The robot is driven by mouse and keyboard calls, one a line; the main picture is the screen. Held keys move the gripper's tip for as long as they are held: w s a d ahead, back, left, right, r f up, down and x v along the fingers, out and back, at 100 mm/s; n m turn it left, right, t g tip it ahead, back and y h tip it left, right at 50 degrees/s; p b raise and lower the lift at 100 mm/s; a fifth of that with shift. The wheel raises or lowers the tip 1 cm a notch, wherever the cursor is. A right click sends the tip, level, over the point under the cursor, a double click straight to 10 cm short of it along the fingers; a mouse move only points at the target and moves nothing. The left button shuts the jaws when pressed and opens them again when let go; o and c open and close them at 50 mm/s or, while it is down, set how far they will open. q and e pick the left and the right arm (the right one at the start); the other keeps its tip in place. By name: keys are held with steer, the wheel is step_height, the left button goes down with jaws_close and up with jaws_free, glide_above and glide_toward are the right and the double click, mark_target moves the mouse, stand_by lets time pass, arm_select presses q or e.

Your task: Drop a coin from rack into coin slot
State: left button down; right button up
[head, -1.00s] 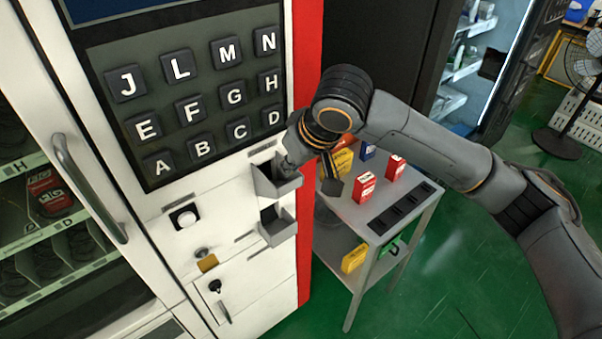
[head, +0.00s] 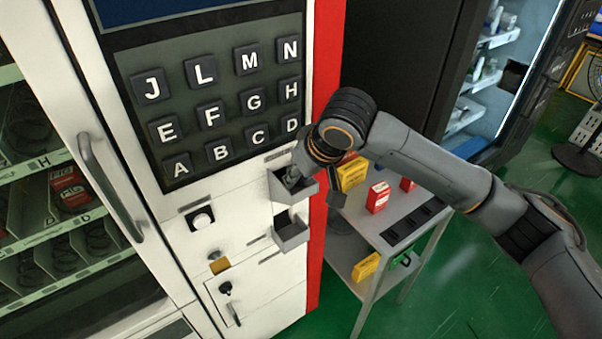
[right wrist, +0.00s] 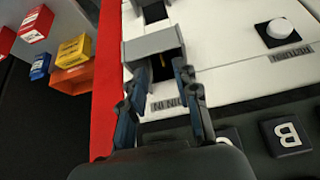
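The white vending machine panel (head: 265,278) carries two small grey trays, an upper tray (head: 307,183) and a lower tray (head: 291,236). My right gripper (head: 291,180) reaches into the upper tray. In the right wrist view my right gripper (right wrist: 163,78) has its two fingers apart at the mouth of the upper tray (right wrist: 150,47). A thin gold edge, perhaps a coin (right wrist: 183,71), shows in the tray's dark inside near the right fingertip. A label (right wrist: 170,103) beside this tray is upside down and seems to read "COIN IN". My left gripper is out of view.
A lettered keypad (head: 225,110) is above the trays. A round white button (head: 202,220) and a gold-coloured part (head: 219,265) are to their left. A grey cart (head: 400,225) with coloured boxes stands close on the right, under my right arm.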

steer(key=v, duration=1.2)
stand_by(0.8)
